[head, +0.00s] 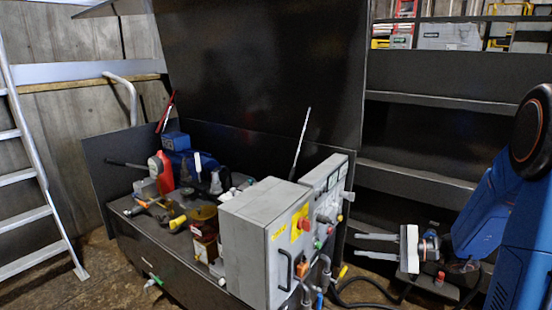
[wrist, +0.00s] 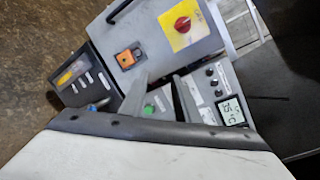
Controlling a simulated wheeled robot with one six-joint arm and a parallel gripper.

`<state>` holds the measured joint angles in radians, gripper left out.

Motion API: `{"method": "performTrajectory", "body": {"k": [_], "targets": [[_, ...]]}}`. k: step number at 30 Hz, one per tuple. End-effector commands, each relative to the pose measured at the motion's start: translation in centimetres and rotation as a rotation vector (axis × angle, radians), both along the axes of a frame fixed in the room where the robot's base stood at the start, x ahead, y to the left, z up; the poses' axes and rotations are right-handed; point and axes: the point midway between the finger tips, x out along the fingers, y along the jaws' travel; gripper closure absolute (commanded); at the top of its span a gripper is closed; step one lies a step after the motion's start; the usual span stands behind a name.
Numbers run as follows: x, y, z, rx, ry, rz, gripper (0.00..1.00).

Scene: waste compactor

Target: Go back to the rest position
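My gripper (head: 355,246) is at the right in the head view, pointing left toward the grey control box (head: 258,245). Its two fingers are apart with nothing between them. A gap shows between the fingertips and the box's right side. In the wrist view my gripper (wrist: 160,78) also shows two separated, empty fingers in front of the control panels. The grey box (wrist: 150,52) there has a red knob (wrist: 183,24) on a yellow plate and an orange switch (wrist: 129,57). A green button (wrist: 149,110) shows between the fingers.
The dark compactor body (head: 160,240) carries a blue motor (head: 178,158), a red bottle (head: 160,172) and loose tools. Its raised dark lid (head: 265,65) stands behind. Cables (head: 365,303) run low beside the box. Shelves (head: 415,135) stand behind my arm; a ladder (head: 35,165) is at left.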

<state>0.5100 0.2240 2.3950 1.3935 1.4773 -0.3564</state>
Motion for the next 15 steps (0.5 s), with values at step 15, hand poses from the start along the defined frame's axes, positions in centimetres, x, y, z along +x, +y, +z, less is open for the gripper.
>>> {"method": "performTrajectory", "body": {"k": [15], "targets": [[-13.3,7.4,1.5,-0.497,-0.045,0.389,0.71]]}}
